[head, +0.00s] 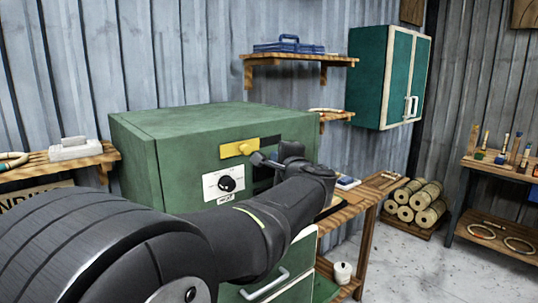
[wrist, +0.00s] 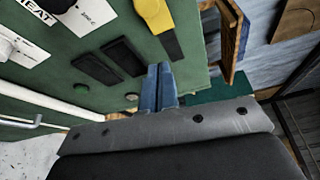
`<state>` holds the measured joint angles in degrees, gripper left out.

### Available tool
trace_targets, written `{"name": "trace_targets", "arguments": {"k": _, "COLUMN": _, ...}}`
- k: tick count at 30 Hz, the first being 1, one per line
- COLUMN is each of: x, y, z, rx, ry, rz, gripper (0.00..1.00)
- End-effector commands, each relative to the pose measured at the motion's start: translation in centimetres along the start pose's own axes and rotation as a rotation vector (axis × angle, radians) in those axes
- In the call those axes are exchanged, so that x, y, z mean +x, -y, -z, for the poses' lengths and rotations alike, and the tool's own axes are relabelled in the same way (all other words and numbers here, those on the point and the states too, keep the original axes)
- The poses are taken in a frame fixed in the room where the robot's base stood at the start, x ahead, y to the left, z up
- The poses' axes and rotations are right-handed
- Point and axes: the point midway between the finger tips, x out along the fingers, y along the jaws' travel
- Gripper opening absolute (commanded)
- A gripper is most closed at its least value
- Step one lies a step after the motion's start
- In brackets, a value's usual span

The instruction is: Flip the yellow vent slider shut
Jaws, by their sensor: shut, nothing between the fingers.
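The yellow vent slider (head: 237,148) is on the front of the green box (head: 165,160), with a dark strip to its right. My gripper (head: 257,158) is just below and right of the slider in the head view. In the wrist view its blue-grey fingers (wrist: 158,72) are together and empty, apart in the picture from the slider's yellow end. Part of the panel is hidden behind my arm in the head view.
A black knob (head: 227,184) on a white HEAT plate sits below the slider. Two black slots lie beside the slider in the wrist view, one here (wrist: 125,55). A wooden shelf (head: 300,59) and teal cabinet (head: 385,75) hang behind; rattan rolls (head: 415,200) lie right.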

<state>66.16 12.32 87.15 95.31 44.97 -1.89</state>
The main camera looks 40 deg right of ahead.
Motion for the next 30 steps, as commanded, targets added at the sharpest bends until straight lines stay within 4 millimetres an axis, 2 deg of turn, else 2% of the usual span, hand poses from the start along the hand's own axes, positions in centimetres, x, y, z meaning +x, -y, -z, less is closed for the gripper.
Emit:
{"name": "trace_targets", "arguments": {"k": 3, "x": -1.9, "y": 0.0, "z": 0.1, "rx": 0.001, "ry": -0.002, "rz": 0.0, "gripper": 0.0}}
{"name": "trace_targets", "arguments": {"k": 9, "x": -3.1, "y": 0.0, "z": 0.0, "rx": 0.001, "ry": 0.0, "rz": 0.0, "gripper": 0.0}}
{"name": "trace_targets", "arguments": {"k": 26, "x": -3.1, "y": -0.1, "z": 0.0, "rx": 0.001, "ry": 0.0, "rz": 0.0, "gripper": 0.0}}
{"name": "trace_targets", "arguments": {"k": 30, "x": -2.4, "y": -0.1, "z": 0.0, "rx": 0.001, "ry": 0.001, "rz": -0.001, "gripper": 0.0}}
